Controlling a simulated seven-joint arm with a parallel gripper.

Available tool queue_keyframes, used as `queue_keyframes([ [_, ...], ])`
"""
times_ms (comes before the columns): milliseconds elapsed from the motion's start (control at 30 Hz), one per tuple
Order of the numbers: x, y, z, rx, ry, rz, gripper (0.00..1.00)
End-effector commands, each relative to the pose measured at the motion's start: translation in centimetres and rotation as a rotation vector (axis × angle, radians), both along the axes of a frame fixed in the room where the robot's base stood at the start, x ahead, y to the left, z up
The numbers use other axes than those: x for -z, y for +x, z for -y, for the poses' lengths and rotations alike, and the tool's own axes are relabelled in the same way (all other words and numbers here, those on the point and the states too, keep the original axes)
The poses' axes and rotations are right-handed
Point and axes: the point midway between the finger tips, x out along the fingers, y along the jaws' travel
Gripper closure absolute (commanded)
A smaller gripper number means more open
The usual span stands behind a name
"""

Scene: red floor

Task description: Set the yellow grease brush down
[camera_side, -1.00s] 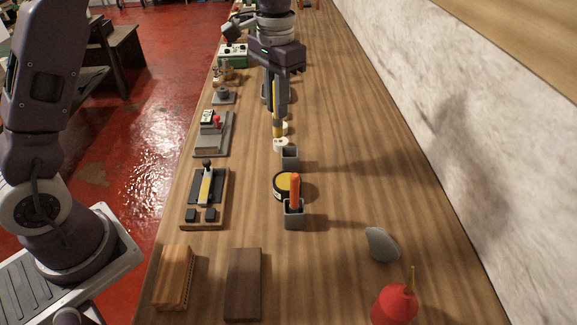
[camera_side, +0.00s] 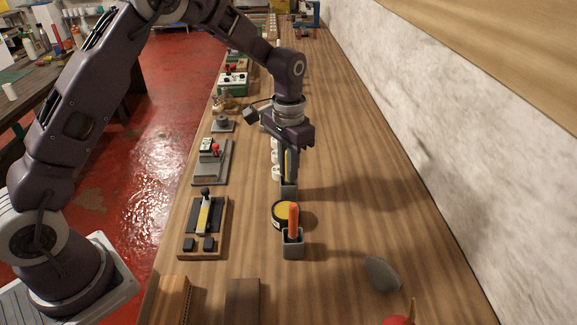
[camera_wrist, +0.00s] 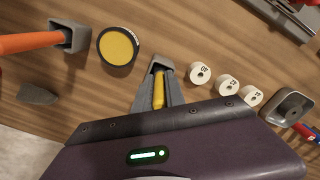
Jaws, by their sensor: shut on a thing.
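The yellow grease brush (camera_side: 288,163) is held upright between my gripper's fingers (camera_side: 288,172). My gripper is shut on the brush.
A round tin with a yellow top (camera_side: 284,214) and a grey holder (camera_side: 293,248) with an orange-handled tool (camera_side: 293,217) stand in front. White numbered rolls (camera_wrist: 227,85) lie beside the fingers. A lever device (camera_side: 203,222) is at left. The bench's right side is mostly clear.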

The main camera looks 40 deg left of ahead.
Motion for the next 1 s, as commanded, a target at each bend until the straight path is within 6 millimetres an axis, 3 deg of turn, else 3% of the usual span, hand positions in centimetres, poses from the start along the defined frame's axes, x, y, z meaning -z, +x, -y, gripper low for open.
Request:
queue_keyframes([
  [33,0.1,0.0,0.0,0.0,0.0,-0.001,0.83],
  [133,0.1,0.0,0.0,0.0,0.0,0.0,0.63],
  [467,-0.2,0.0,0.0,0.0,0.0,0.0,0.63],
  [567,-1.7,0.1,0.0,0.0,0.0,0.003,0.63],
  [800,-8.3,0.1,0.0,0.0,0.0,0.005,0.63],
  [1000,-11.7,0.0,0.0,0.0,0.001,0.001,0.63],
])
